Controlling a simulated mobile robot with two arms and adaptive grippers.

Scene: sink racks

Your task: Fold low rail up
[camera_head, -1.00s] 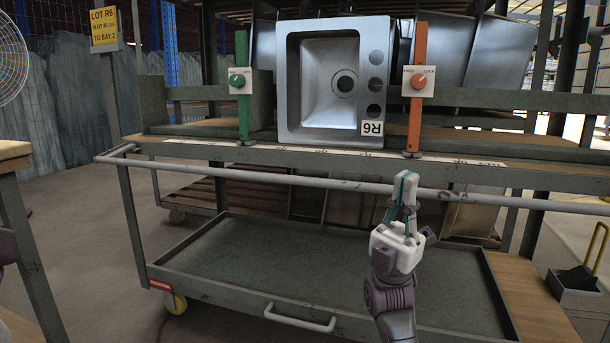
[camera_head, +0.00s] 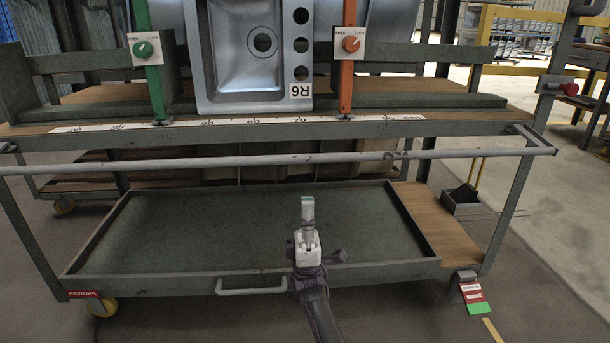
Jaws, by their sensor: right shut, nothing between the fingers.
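A long grey rail (camera_head: 220,163) runs level across the front of the cart, below the edge of its upper shelf. It joins a bracket at the right end; its left end runs to the picture's edge. My right gripper (camera_head: 307,208) is shut and empty. It shows below the rail in the picture, apart from it, over the lower tray (camera_head: 150,268). My left gripper is not in view.
A steel sink (camera_head: 211,70) marked R6 stands on the upper shelf between a green post (camera_head: 156,90) and an orange post (camera_head: 346,90), each with a knob. A small handle (camera_head: 252,291) sits on the tray's front. Floor at right is mostly clear.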

